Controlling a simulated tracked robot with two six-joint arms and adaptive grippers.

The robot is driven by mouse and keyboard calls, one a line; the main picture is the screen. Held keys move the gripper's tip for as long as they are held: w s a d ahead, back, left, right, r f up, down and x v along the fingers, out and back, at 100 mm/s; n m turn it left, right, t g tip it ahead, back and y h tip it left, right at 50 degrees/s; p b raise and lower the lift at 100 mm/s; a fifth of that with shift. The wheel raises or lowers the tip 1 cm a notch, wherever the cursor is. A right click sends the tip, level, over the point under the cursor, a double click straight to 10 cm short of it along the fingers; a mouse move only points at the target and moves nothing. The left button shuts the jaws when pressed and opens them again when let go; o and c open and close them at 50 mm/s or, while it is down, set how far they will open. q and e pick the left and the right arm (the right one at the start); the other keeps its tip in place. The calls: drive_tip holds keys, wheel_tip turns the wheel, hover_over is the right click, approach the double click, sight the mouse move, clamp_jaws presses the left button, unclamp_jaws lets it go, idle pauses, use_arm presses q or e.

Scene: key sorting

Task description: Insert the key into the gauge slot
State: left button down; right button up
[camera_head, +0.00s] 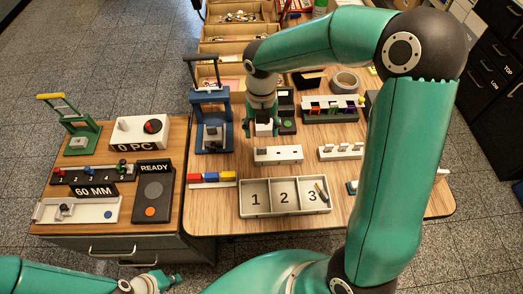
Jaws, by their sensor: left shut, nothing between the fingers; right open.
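A white block with small dark holes (278,155) lies on the wooden table. My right gripper (262,132) is open and points down just behind this block; I cannot tell whether anything lies between its fingers or whether it touches the block. A dark, slim piece (321,192), possibly a key, leans in compartment 3 of the numbered tray (285,213). Which part is the gauge slot is too small to tell; a white fixture (103,210) lies by the "60 MM" sign (88,191). My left gripper (168,281) is shut and empty at the bottom, off the tables.
A blue press (211,110) and coloured blocks (211,178) stand left of the white block. A rack with coloured pieces (332,108), a tape roll (346,82) and a white pegged rack (341,152) stand right. A "READY" box (153,193) is on the left table. My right arm hides the right side.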

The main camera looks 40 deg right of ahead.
sight(261, 148)
drive_tip(key=shift+s+a+f, duration=0.1)
drive_tip(key=shift+f, duration=1.9)
drive_tip(key=shift+s+a+f, duration=0.1)
drive_tip(key=shift+f, duration=1.85)
drive_tip(key=c, duration=0.9)
drive_tip(key=shift+d+r, duration=0.1)
drive_tip(key=shift+r, duration=0.05)
drive_tip(key=shift+c, duration=0.2)
